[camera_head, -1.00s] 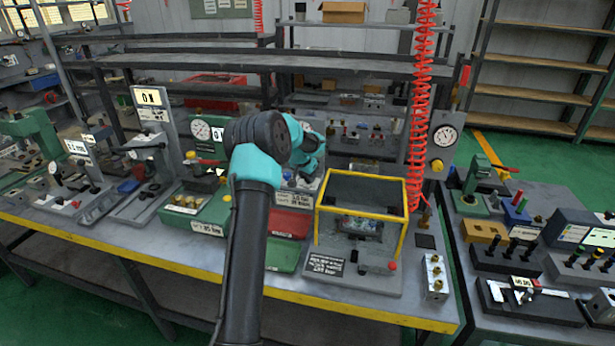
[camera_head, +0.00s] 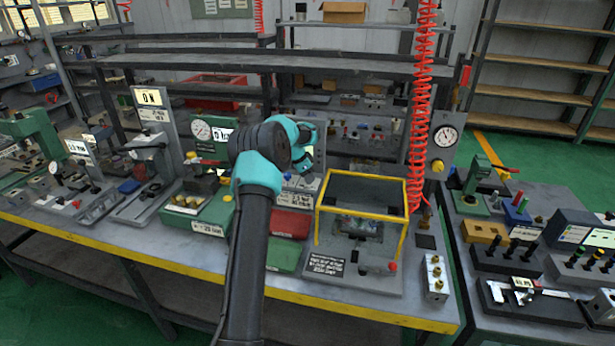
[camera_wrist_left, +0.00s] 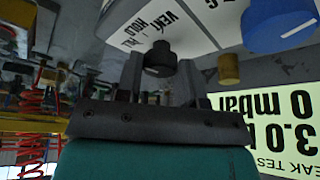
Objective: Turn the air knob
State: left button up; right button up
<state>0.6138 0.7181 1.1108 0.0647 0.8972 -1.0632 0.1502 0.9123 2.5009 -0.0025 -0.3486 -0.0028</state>
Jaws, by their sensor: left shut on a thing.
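In the left wrist view my left gripper (camera_wrist_left: 160,72) is shut on a black round knob (camera_wrist_left: 160,57) with a pale pointer mark. The knob sits on a white dial plate (camera_wrist_left: 165,22) with upside-down lettering reading VENT and HOLD. In the head view my left arm's dark and teal links reach over the bench's middle, and the fingers and knob are hidden behind the teal wrist. The right gripper does not show.
A blue knob (camera_wrist_left: 280,22) and a small brass knob (camera_wrist_left: 229,68) are close right of the fingers, near a lit readout (camera_wrist_left: 275,130). A yellow-framed box (camera_head: 360,215) and a red coiled hose (camera_head: 420,100) stand right of the arm.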

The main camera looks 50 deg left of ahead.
pick_arm(q)
jog(key=shift+a+m+h, duration=0.1)
jog(key=shift+m+h, duration=0.2)
jog(key=shift+m, duration=0.7)
jog(key=shift+g, duration=0.3)
jog(key=o, duration=0.9)
jog(key=shift+r, duration=0.1)
jog(key=v, duration=1.7)
jog(key=shift+s+a, duration=0.1)
